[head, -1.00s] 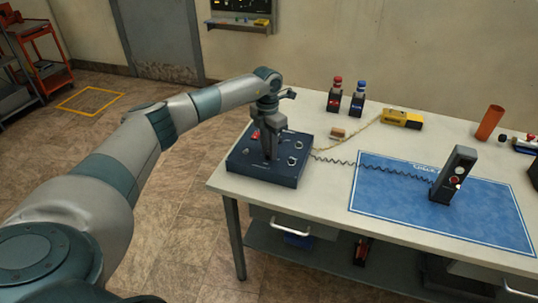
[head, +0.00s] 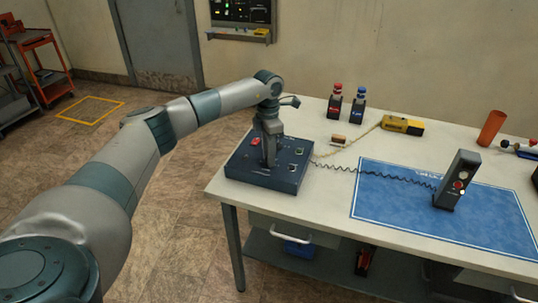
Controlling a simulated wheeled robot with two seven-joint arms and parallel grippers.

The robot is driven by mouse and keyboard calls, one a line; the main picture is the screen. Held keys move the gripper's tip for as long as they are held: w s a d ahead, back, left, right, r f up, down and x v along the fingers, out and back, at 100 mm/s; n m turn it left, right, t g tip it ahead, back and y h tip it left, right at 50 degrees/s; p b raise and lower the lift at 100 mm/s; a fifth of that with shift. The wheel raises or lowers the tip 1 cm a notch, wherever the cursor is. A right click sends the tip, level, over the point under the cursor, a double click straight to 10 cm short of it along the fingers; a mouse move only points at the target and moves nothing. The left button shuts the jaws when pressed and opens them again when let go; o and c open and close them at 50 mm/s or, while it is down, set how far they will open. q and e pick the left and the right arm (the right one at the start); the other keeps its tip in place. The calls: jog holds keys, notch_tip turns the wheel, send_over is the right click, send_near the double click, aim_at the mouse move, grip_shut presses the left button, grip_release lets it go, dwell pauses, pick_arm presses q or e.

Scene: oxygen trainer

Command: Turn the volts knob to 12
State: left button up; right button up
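A dark blue control box (head: 285,178) sits at the left end of the table, with small controls on its sloped top. A red control (head: 255,142) shows at its upper left and a greenish one (head: 299,151) at its right. The labels are too small to read, so I cannot tell the volts knob or its setting; it may be behind the gripper. My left gripper (head: 269,161) points down over the middle of the box top. Its fingers look close together, but whether they are shut on a knob is unclear. My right gripper is not in view.
A coiled cord runs from the box to a grey upright handset (head: 456,180) on a blue mat (head: 395,210). A red-capped bottle (head: 335,103), a blue-capped bottle (head: 358,104) and a yellow device (head: 403,125) stand behind. The table front (head: 340,220) is clear.

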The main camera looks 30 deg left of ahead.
pick_arm(q)
jog(key=o, duration=0.4)
jog(key=shift+r, duration=0.2)
jog(key=shift+w+r, duration=0.1)
jog(key=shift+r, duration=0.45)
notch_tip(320, 180, up, 16)
jog(key=b, duration=0.3)
jog(key=shift+w+a, duration=0.15)
jog(key=shift+a, duration=0.2)
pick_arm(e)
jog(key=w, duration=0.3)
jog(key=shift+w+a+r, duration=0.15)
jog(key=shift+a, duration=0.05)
